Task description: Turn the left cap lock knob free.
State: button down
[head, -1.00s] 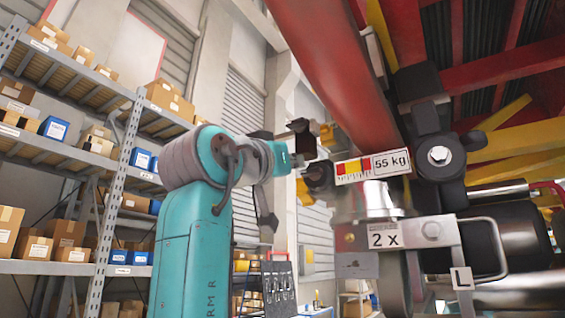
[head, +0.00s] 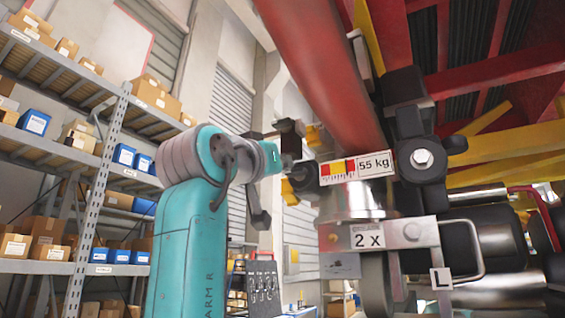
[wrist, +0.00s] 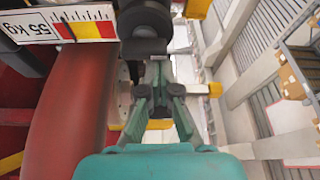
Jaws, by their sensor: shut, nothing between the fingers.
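A dark round knob-like part (head: 303,178) sits left of the 55 kg label (head: 358,166) on the red coaster train. It also shows at the top of the wrist view (wrist: 145,18). I cannot tell for certain that it is the left cap lock knob. My gripper (wrist: 158,72) is shut and empty, with its fingertips just below that dark part in the wrist view. Whether they touch it I cannot tell. In the head view my teal wrist hides most of the gripper. An L plate (head: 440,279) hangs lower right.
A thick red tube (head: 320,75) slopes above the dark part. A metal bracket with a 2 x label (head: 369,237) is below it. A black block with a bolt (head: 422,158) is to the right. Shelves with boxes (head: 80,160) stand farther off at the left.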

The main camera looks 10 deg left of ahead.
jog(key=shift+a+f+n+y, duration=0.1)
jog(key=shift+n+y, duration=0.4)
jog(key=shift+n, duration=0.6)
notch_tip(320, 180, down, 2)
jog(key=n+y, duration=0.2)
jog(key=n, duration=0.4)
jog(key=n+g+y, duration=0.1)
jog(key=n, duration=0.4)
jog(key=n+g+y, duration=0.1)
jog(key=n+y, duration=0.1)
jog(key=n, duration=0.4)
jog(key=shift+f+n+y, duration=0.25)
jog(key=shift+n+y, duration=0.05)
jog(key=shift+s, duration=0.1)
